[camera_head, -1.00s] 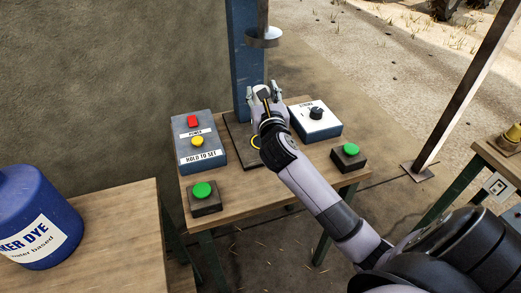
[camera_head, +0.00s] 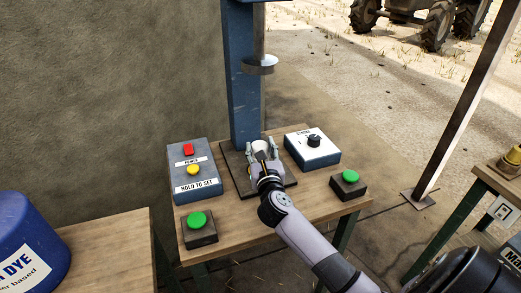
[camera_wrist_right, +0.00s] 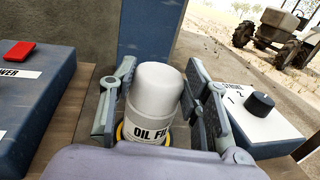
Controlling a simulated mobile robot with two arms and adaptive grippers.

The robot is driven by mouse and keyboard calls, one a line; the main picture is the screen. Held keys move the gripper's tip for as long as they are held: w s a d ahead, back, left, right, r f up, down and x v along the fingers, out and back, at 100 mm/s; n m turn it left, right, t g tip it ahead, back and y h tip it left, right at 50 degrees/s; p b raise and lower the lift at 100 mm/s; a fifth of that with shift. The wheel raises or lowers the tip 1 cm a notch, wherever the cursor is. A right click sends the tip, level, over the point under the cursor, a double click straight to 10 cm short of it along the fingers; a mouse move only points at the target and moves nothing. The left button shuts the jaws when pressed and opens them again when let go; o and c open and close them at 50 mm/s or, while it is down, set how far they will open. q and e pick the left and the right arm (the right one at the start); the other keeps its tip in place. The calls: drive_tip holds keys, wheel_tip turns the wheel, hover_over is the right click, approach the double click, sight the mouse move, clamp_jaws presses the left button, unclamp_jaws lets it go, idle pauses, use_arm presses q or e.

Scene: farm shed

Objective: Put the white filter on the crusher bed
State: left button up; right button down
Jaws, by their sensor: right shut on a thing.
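The white filter, a cylinder with a domed top and "OIL FI" lettering, stands upright in the right wrist view (camera_wrist_right: 156,95). Its pale top also shows in the head view (camera_head: 260,146). My right gripper (camera_head: 263,153) is shut on it, with a finger on each side. The crusher bed is a dark plate (camera_head: 236,174) at the foot of the blue crusher column. The filter is over the bed, in front of the column. A yellow ring mark (camera_wrist_right: 121,132) shows on the bed around the filter's lower end. Whether the filter's bottom touches the bed is hidden. My left gripper is not in view.
The round press head (camera_head: 258,65) hangs above the filter. A power box (camera_head: 194,170) stands left of the bed and a dial box (camera_head: 312,150) right. Green buttons (camera_head: 197,219) (camera_head: 350,176) sit at the front corners. A blue dye drum (camera_head: 30,245) stands at left.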

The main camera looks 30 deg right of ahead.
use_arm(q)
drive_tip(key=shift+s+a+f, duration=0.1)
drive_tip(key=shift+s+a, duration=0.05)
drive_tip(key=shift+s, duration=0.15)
use_arm(e)
drive_tip(key=c, duration=0.9)
unclamp_jaws()
drive_tip(key=shift+f, duration=0.1)
use_arm(q)
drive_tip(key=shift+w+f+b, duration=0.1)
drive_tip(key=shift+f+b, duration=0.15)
drive_tip(key=shift+b, duration=0.05)
use_arm(e)
drive_tip(key=v, duration=1.2)
